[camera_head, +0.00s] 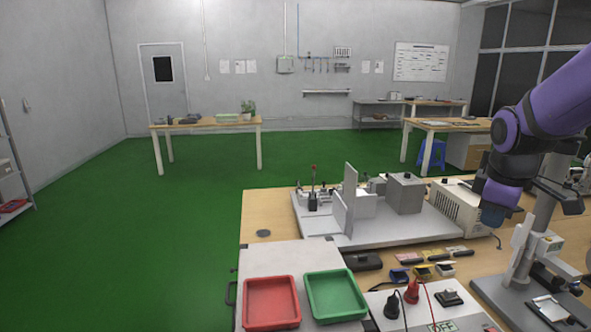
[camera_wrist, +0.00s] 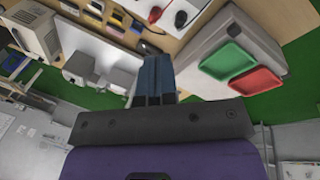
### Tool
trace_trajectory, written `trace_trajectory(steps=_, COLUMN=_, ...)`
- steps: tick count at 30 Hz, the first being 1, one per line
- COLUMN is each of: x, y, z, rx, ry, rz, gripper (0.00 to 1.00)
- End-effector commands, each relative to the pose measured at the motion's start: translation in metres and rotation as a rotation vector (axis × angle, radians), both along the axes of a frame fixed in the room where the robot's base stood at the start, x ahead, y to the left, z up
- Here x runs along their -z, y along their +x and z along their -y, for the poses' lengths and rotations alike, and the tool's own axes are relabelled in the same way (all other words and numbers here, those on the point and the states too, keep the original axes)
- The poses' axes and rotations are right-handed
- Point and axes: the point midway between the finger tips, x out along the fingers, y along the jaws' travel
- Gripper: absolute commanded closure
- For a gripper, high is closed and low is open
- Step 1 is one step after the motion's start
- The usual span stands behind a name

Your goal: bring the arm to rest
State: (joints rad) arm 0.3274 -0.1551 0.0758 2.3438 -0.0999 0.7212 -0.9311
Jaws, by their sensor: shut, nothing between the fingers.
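My purple arm (camera_head: 555,105) reaches in from the right side of the head view, bent downward. My gripper (camera_head: 492,216) hangs at its end, above the right part of the workbench, in front of a beige box-shaped device. In the wrist view, the two blue fingers of my gripper (camera_wrist: 154,72) are together with nothing between them. The fingers appear clear of the bench and its objects.
The workbench (camera_head: 262,215) holds a grey test fixture (camera_head: 408,228), beige device (camera_head: 458,212), red tray (camera_head: 271,303), green tray (camera_head: 336,295), and red and black probes. A microscope-like stand (camera_head: 528,250) is close by my gripper. Green floor (camera_head: 150,240) is free at left.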

Motion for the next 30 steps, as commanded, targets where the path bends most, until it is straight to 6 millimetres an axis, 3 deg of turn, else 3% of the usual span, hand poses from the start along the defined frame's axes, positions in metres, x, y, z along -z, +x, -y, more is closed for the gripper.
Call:
trace_trajectory(steps=3, x=-0.024, y=-0.023, z=-0.024, rx=0.109, ry=0.031, rz=0.065, gripper=1.00)
trace_trajectory(steps=9, x=-0.052, y=-0.065, z=-0.058, rx=0.303, ry=0.115, rz=0.159, gripper=1.00)
trace_trajectory(steps=18, x=-0.074, y=-0.130, z=-0.094, rx=0.565, ry=0.287, rz=0.266, gripper=1.00)
trace_trajectory(steps=24, x=-0.077, y=-0.154, z=-0.103, rx=0.661, ry=0.360, rz=0.289, gripper=1.00)
trace_trajectory(steps=30, x=-0.077, y=-0.158, z=-0.105, rx=0.682, ry=0.375, rz=0.291, gripper=1.00)
